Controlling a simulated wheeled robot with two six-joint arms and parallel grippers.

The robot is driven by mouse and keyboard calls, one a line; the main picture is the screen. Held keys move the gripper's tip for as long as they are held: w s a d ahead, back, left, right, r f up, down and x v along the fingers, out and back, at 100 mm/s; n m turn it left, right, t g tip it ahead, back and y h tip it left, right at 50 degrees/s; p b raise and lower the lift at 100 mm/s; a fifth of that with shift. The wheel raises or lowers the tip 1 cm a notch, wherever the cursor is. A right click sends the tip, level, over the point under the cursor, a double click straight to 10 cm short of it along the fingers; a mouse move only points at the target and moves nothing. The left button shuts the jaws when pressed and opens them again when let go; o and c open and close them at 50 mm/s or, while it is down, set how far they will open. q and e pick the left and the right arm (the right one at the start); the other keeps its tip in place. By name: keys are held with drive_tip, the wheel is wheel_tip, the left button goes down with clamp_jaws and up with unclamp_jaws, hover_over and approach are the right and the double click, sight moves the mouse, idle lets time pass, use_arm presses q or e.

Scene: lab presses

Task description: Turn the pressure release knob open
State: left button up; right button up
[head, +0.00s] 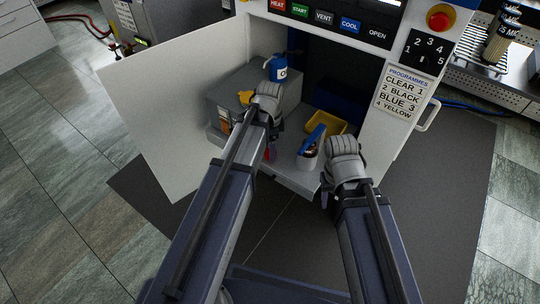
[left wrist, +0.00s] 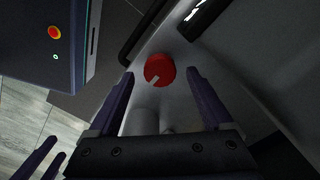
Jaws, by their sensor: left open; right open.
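The red round knob (left wrist: 158,70) with a white pointer mark shows in the left wrist view, on a grey surface. The mark points to the lower left. My left gripper (left wrist: 160,76) has its two dark fingers spread, one on each side of the knob in the picture; I cannot tell whether they touch it.
A white door (head: 150,90) stands open at the left. A grey box (head: 236,95), a blue bottle (head: 278,70), a yellow tray (head: 328,121) and a white cup (head: 308,161) with blue-handled items crowd the cabinet. A button panel (head: 324,19) is above.

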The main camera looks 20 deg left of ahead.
use_arm(q)
drive_tip(key=shift+f+b, duration=0.45)
drive_tip(key=shift+f, duration=0.4)
use_arm(e)
drive_tip(key=shift+f, duration=0.8)
use_arm(q)
drive_tip(key=shift+c, duration=0.4)
clamp_jaws()
